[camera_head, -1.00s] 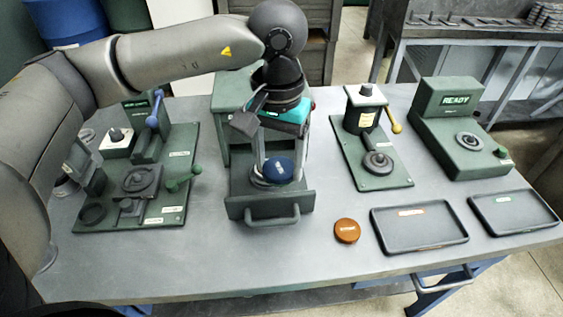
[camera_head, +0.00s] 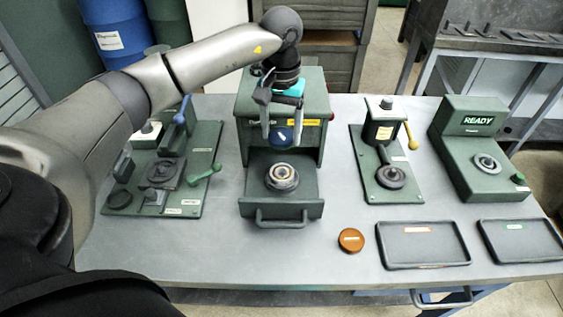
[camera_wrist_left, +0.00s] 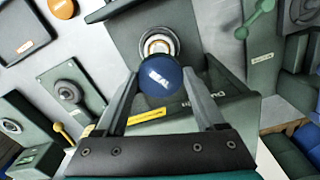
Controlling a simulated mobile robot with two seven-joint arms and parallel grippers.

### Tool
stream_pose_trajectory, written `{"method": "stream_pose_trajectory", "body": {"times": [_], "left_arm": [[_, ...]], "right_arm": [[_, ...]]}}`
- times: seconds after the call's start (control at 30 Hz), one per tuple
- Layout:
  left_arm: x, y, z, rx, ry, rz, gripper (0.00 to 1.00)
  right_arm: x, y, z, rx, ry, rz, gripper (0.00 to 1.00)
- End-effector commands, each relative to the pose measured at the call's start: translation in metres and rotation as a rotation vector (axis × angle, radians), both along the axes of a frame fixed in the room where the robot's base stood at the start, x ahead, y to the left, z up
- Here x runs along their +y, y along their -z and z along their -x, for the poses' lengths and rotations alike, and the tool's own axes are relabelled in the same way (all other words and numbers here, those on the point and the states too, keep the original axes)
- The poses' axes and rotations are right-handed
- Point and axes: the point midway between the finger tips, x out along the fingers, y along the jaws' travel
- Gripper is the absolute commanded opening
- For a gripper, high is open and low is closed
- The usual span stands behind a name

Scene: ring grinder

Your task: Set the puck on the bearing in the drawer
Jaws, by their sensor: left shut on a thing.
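My left gripper (camera_head: 281,139) is shut on a round blue puck (camera_head: 283,136), which has a white label. It holds the puck in the air in front of the green cabinet, above and behind the bearing as the head view shows it. The puck also shows between the fingers in the left wrist view (camera_wrist_left: 160,83), where it covers the bearing's lower edge. The metal ring bearing (camera_head: 282,177) lies in the open green drawer (camera_head: 307,206) with nothing on it. My right gripper is not in view.
The green cabinet (camera_head: 318,90) stands right behind the gripper. An orange disc (camera_head: 351,240) and two dark trays (camera_head: 424,262) lie at the front right. Green fixtures with levers stand on both sides of the drawer. The front left of the table is clear.

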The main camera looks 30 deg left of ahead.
Motion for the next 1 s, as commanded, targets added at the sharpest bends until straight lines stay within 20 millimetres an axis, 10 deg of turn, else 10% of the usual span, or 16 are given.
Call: {"method": "stream_pose_trajectory", "body": {"times": [0.63,1.0], "left_arm": [[-0.001,0.092,0.001,0.003,0.000,0.002,0.18],[-0.001,0.101,0.000,-0.002,0.001,0.000,0.18]], "right_arm": [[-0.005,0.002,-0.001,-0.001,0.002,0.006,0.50],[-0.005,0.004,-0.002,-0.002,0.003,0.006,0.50]]}}
